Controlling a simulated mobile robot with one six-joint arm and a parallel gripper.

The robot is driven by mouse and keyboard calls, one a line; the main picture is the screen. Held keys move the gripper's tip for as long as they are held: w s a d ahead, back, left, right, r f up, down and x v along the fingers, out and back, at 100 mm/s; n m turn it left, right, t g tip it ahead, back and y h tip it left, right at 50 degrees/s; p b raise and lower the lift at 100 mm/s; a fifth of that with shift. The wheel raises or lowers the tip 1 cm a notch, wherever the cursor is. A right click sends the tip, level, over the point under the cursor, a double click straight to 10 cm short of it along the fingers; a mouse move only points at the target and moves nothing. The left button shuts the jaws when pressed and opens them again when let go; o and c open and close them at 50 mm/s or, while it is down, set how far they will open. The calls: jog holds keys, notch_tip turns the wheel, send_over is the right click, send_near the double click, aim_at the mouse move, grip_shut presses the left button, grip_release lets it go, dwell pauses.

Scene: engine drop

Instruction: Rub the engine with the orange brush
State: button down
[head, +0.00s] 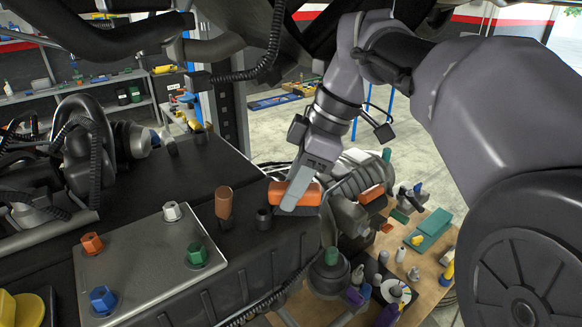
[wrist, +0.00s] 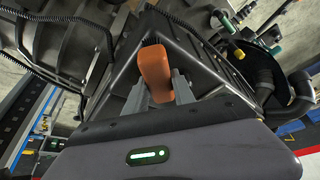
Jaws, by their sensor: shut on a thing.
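The orange brush (head: 309,195) is held in my gripper (head: 291,200), with its dark bristles facing down. The bristles are at the right end of the engine's (head: 215,170) dark top; I cannot tell whether they touch it. In the wrist view the brush (wrist: 155,72) shows as an orange block between the two grey fingers of my gripper (wrist: 160,92). The fingers are shut on it. The engine (wrist: 205,65) lies behind the brush in that view.
A metal plate (head: 150,262) with several coloured bolts lies on the engine's front left. A wooden table (head: 425,275) with bottles and tools stands at right. Hoses and dark parts hang overhead.

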jog(key=shift+w+a+p, duration=0.4)
jog(key=shift+w+p, duration=0.05)
jog(key=shift+w, duration=0.15)
jog(key=shift+w+a+p, duration=0.4)
jog(key=shift+w+p, duration=0.05)
jog(key=shift+w, duration=0.15)
jog(key=shift+w+a+r+p, duration=0.1)
jog(key=shift+w+a+p, duration=0.25)
jog(key=shift+w+p, duration=0.15)
jog(key=shift+w+a+p, duration=0.45)
jog(key=shift+w+p, duration=0.1)
jog(key=shift+w, duration=0.1)
jog(key=shift+w+a+f, duration=0.1)
jog(key=shift+w+f, duration=0.05)
jog(key=shift+f, duration=0.1)
